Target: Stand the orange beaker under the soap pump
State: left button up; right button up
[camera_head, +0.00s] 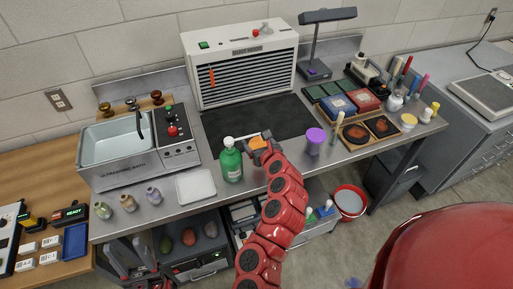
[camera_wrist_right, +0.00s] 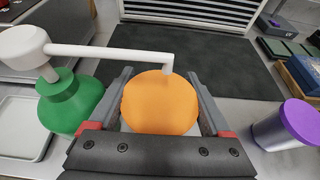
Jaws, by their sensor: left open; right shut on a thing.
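The soap pump is a green bottle (camera_head: 231,164) with a white pump head, standing on the bench. In the right wrist view the green bottle (camera_wrist_right: 72,104) is at the left, and its white spout (camera_wrist_right: 110,52) reaches right, its tip at the far edge of the beaker. The orange beaker (camera_wrist_right: 160,103) is between the fingers of my right gripper (camera_wrist_right: 165,95), which is shut on it. In the head view the beaker (camera_head: 258,142) is mostly hidden by the right gripper (camera_head: 262,148), just right of the bottle. My left gripper (camera_head: 128,243) is open and empty, low at the left, below the bench edge.
A purple-topped cup (camera_head: 315,137) stands right of the gripper. A white tray (camera_head: 196,186) and several small vases (camera_head: 128,203) are left of the bottle. A dark mat (camera_head: 225,124) lies behind, before the white fume box (camera_head: 240,62). Trays with samples (camera_head: 369,130) are further right.

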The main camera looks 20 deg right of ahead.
aim_at(257, 147)
jog(key=shift+w+d, duration=0.1)
jog(key=shift+w, duration=0.2)
notch_tip(257, 147, down, 4)
jog(key=shift+r+p, duration=0.25)
jog(key=shift+p, duration=0.25)
jog(key=shift+f, duration=0.1)
jog(key=shift+f, duration=0.1)
jog(key=o, duration=1.4)
